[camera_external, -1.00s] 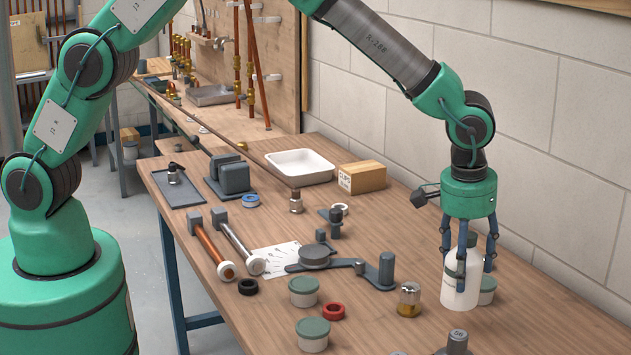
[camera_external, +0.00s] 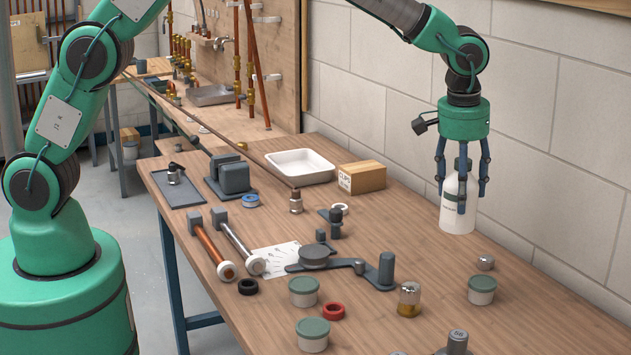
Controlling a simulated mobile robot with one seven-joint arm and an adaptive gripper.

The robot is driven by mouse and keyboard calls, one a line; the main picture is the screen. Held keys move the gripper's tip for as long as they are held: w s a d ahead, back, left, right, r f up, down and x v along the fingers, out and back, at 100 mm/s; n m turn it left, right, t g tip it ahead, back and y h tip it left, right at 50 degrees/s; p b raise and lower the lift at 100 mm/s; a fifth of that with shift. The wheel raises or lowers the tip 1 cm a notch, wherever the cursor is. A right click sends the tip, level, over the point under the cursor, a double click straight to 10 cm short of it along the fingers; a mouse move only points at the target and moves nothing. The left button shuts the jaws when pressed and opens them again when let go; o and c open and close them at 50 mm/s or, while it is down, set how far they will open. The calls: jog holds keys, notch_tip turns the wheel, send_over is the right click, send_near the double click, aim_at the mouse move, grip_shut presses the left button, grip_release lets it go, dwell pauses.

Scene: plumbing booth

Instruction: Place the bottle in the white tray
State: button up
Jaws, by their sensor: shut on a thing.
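The bottle (camera_external: 457,215) is white with a dark neck and a grey-green label. It is upright between the fingers of my gripper (camera_external: 462,190), which is shut on it from above. The bottle appears to be off the table, over its right side near the block wall; the exact height is hard to judge. The fingers hide part of its upper body. The white tray (camera_external: 300,166) is shallow, rectangular and empty. It sits at the back of the table, to the left of the bottle in the picture, with clear distance between them.
A cardboard box (camera_external: 362,177) stands between the tray and the bottle. Lidded jars (camera_external: 482,290), a brass-and-chrome part (camera_external: 409,299) and a grey lever (camera_external: 340,266) lie nearer the front.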

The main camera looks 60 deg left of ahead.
jog(key=w+a+n, duration=0.2)
jog(key=w+a, duration=0.1)
jog(key=a, duration=1)
jog(key=w+a+n, duration=0.2)
jog(key=w+a, duration=0.1)
jog(key=a, duration=1)
jog(key=w+a+n, duration=0.2)
jog(key=w+a, duration=0.1)
jog(key=a, duration=1)
jog(key=s+a+n, duration=0.2)
jog(key=s+a, duration=0.2)
jog(key=a, duration=1.3)
jog(key=s+a+n+g, duration=0.1)
jog(key=s+a, duration=0.3)
jog(key=a, duration=1.4)
jog(key=shift+s+n+y, duration=0.4)
jog(key=shift+n, duration=0.3)
jog(key=f, duration=0.4)
jog(key=shift+w+d, duration=0.15)
jog(key=shift+d, duration=0.05)
jog(key=shift+f, duration=0.4)
jog(key=shift+f+b, duration=0.75)
jog(key=shift+f, duration=2.4)
jog(key=shift+f, duration=0.1)
